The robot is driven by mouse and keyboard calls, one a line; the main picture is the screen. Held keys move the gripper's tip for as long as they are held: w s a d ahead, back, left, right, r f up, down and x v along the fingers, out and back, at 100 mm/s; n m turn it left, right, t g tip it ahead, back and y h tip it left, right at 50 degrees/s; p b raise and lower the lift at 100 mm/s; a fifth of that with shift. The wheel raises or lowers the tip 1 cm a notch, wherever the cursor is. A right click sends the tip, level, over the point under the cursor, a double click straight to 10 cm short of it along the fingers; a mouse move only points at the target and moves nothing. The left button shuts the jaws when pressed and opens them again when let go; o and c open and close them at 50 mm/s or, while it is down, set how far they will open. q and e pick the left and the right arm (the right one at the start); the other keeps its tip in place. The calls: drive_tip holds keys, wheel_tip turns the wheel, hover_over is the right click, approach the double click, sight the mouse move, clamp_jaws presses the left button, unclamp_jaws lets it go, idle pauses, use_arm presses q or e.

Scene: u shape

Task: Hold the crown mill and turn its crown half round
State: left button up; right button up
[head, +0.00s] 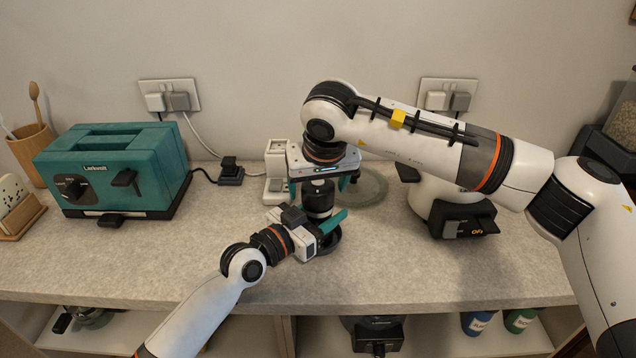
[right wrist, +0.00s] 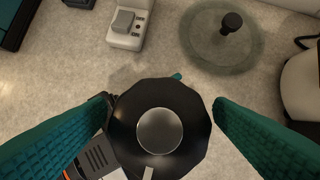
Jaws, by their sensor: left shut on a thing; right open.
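The crown mill (head: 319,197) stands upright on the worktop, dark, with its lower part partly hidden. In the right wrist view its black many-sided crown (right wrist: 128,128) has a grey round centre and a pale mark at the near edge. My left gripper (head: 326,228) is shut on the mill's body, low down, coming from the front left. My right gripper (head: 319,186) points down over the mill, open. In the right wrist view its two teal fingers stand either side of the crown, with a gap at the right finger; contact at the left is unclear.
A teal toaster (head: 112,165) stands at the left. A white socket block (head: 277,170) and a round glass lid (right wrist: 222,52) lie just behind the mill. A white appliance (head: 425,205) stands to the right. The front edge of the worktop is clear.

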drive_tip(key=c, duration=1)
